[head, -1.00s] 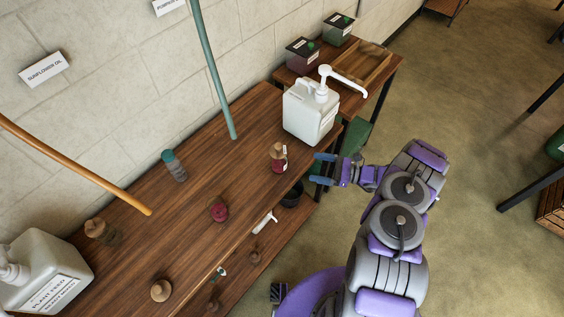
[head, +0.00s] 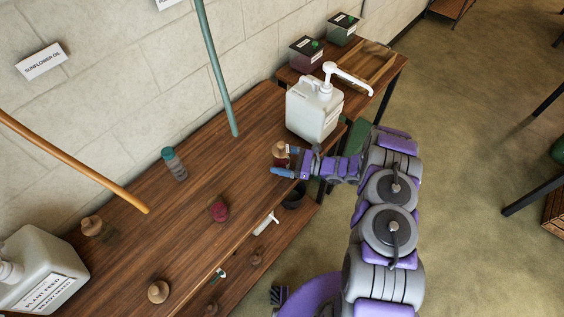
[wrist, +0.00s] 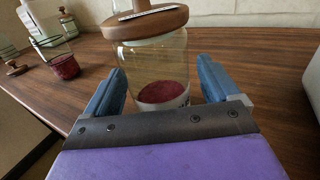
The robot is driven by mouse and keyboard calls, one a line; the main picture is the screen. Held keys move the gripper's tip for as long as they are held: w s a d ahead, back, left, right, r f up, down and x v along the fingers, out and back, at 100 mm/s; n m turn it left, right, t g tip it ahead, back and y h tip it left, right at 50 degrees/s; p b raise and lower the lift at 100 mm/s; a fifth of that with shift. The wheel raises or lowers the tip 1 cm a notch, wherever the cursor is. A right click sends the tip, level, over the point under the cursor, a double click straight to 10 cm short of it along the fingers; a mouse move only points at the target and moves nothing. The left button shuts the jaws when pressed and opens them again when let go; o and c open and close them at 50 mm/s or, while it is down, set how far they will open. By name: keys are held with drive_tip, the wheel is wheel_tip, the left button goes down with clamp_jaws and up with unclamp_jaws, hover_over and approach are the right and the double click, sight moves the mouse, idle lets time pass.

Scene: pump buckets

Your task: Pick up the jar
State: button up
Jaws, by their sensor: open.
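The jar (wrist: 150,62) is clear glass with a round wooden lid and dark red contents at its bottom. It stands upright on the wooden table, near the front edge. In the head view the jar (head: 280,153) is partly hidden by my gripper (head: 290,161). In the wrist view my gripper (wrist: 160,92) is open, with one blue finger on each side of the jar's lower part. A gap shows between the jar and the right finger; contact on the left cannot be told.
A white pump jug (head: 314,108) stands behind the jar. A plant feed jug (head: 42,275) is at the lower left. A shelf lies below the tabletop.

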drive_tip(key=shift+w+a, duration=0.15)
drive_tip(key=shift+a, duration=1)
drive_tip(key=shift+d, duration=0.15)
drive_tip(key=c, duration=1.3)
drive_tip(key=shift+r, duration=0.1)
